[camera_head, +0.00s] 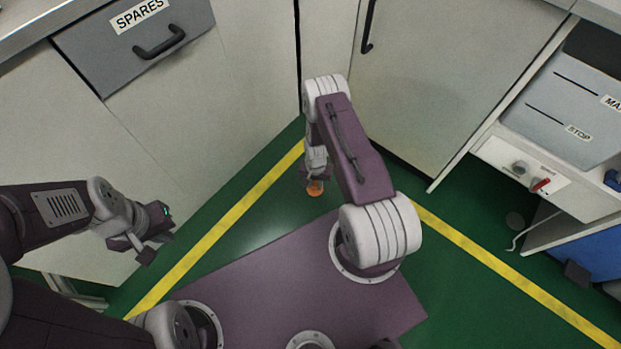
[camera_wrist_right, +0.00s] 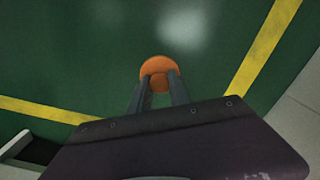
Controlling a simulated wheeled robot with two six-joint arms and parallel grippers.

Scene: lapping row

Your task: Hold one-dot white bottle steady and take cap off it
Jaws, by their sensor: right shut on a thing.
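My right gripper (camera_head: 315,182) points down over the green floor, in front of the cabinets. It is shut on an orange round piece (camera_head: 315,189), which looks like a cap. In the right wrist view the orange piece (camera_wrist_right: 157,67) shows as a disc at the fingertips, with a smaller orange round part between the fingers of the gripper (camera_wrist_right: 159,88). My left gripper (camera_head: 150,247) is at the left, in front of the pale cabinet side; nothing is seen in it, and its jaw opening is unclear. I see no white bottle in either view.
A grey drawer marked SPARES (camera_head: 135,38) is at the upper left. A pale cabinet door (camera_head: 440,80) stands behind my right arm. At the right is a unit with a red switch (camera_head: 541,185). Yellow lines (camera_head: 230,218) cross the clear green floor.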

